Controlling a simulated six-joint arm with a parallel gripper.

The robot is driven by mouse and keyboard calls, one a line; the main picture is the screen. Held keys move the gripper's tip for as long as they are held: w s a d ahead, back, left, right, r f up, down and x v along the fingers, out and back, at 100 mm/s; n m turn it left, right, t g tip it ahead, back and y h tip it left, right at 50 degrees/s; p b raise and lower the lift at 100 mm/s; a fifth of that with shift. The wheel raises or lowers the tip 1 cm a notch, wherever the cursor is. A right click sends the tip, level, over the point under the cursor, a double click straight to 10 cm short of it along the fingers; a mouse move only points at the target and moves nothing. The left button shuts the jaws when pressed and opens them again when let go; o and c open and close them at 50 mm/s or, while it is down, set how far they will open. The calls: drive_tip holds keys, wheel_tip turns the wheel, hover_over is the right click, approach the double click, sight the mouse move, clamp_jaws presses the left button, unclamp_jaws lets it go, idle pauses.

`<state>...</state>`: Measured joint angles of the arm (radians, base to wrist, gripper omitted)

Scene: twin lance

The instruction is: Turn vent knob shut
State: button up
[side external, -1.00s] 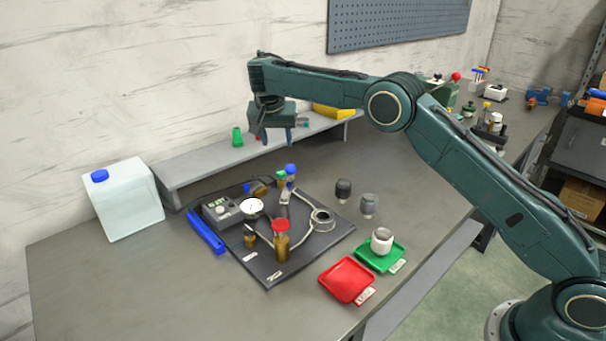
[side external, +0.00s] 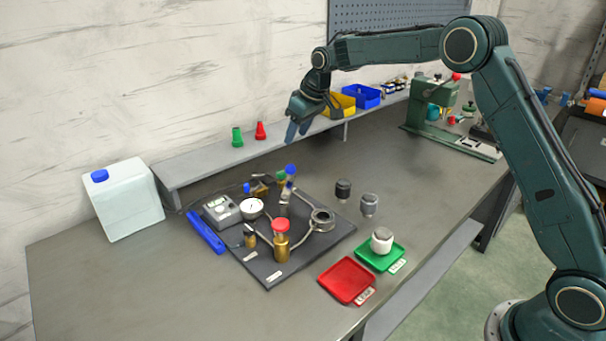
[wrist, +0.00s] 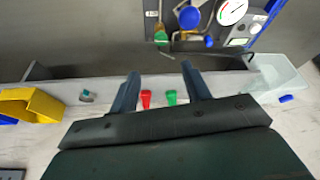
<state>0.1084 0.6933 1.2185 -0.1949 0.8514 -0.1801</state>
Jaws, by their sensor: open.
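A black board (side external: 268,268) on the bench holds the fittings. On it are a brass cylinder with a red knob (side external: 281,225), a blue knob (side external: 290,170) and a green knob (side external: 282,176). A smaller blue knob (side external: 247,188) is at the back left. I cannot tell which is the vent knob. The large blue knob (wrist: 189,17) and the green knob (wrist: 160,37) also show in the wrist view. My gripper (side external: 297,137) is open and empty, above and behind the board near the shelf, apart from all knobs. Its fingers (wrist: 162,75) show spread in the wrist view.
The grey shelf (side external: 200,170) behind the board carries a green cone (side external: 237,137), a red cone (side external: 260,130), a yellow bin (side external: 342,104) and a blue bin (side external: 363,97). A white jug (side external: 125,205) stands left. Red (side external: 345,283) and green (side external: 393,262) trays are in front.

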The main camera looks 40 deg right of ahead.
sight(281, 172)
drive_tip(key=shift+s, duration=0.1)
drive_tip(key=shift+x, duration=6.9)
drive_tip(key=shift+a, duration=0.1)
drive_tip(key=shift+c, duration=0.2)
drive_tip(key=c, duration=0.9)
